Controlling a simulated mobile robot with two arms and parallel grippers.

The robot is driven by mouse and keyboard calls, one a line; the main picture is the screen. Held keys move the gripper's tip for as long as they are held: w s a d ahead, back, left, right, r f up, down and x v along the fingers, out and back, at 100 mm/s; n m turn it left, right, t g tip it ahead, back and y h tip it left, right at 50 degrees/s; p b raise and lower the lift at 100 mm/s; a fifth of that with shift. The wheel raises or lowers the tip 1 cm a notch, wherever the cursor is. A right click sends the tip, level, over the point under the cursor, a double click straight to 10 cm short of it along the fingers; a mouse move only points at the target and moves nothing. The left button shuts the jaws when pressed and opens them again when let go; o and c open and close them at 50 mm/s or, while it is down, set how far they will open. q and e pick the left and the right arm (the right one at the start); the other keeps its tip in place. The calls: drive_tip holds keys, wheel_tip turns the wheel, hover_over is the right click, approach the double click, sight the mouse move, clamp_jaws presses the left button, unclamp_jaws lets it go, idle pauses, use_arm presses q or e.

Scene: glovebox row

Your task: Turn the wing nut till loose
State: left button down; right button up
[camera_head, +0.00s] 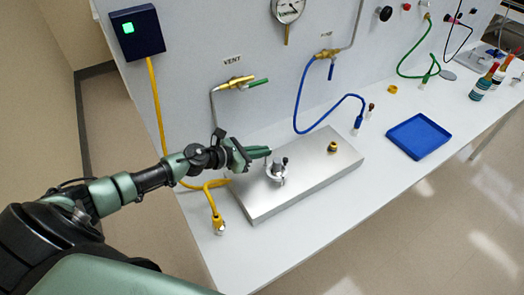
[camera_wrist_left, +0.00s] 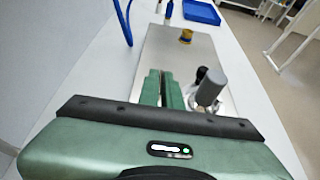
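A metal fitting with a grey post and a small dark knob, which looks like the wing nut's place (camera_head: 277,172), stands on the left half of a flat metal plate (camera_head: 310,182). It also shows in the left wrist view (camera_wrist_left: 210,88), just right of the fingers. The wing nut's own shape is too small to make out. My left gripper (camera_head: 262,152) is beside and a little behind the fitting, apart from it. Its green fingers (camera_wrist_left: 162,88) lie close together with a thin dark gap and nothing visible between them. My right gripper is not in view.
A yellow hose end (camera_head: 218,222) lies left of the plate. A blue hose (camera_head: 325,112) hangs behind it. A blue tray (camera_head: 418,136) sits to the right. The bench front is clear.

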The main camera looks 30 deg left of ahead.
use_arm(q)
drive_tip(key=shift+r+y+p, duration=0.25)
drive_tip(key=shift+y+p, duration=0.15)
drive_tip(key=shift+p, duration=0.35)
drive_tip(key=n+y+p, duration=0.1)
drive_tip(key=n+t+p, duration=0.1)
drive_tip(key=p, duration=0.1)
drive_tip(key=shift+d+r+y, duration=0.15)
drive_tip(key=shift+d+y, duration=0.05)
drive_tip(key=shift+y, duration=0.2)
drive_tip(key=shift+d+n+y+p, duration=0.1)
drive_tip(key=shift+n+y+p, duration=0.4)
drive_tip(key=n+y, duration=0.3)
drive_tip(key=y, duration=0.1)
drive_tip(key=shift+s+d+f+n+t, duration=0.15)
drive_tip(key=shift+d+f+n+t, duration=0.15)
drive_tip(key=shift+f+t, duration=0.1)
drive_tip(key=n+y, duration=0.2)
drive_tip(key=shift+d+y+p, duration=0.1)
drive_tip(key=shift+y+p, duration=0.2)
drive_tip(key=shift+p, duration=0.1)
drive_tip(key=shift+n+g+y, duration=0.5)
drive_tip(key=shift+n+y, duration=0.5)
drive_tip(key=shift+r+y, duration=0.1)
drive_tip(key=shift+y, duration=0.2)
drive_tip(key=c, duration=1.6)
unclamp_jaws()
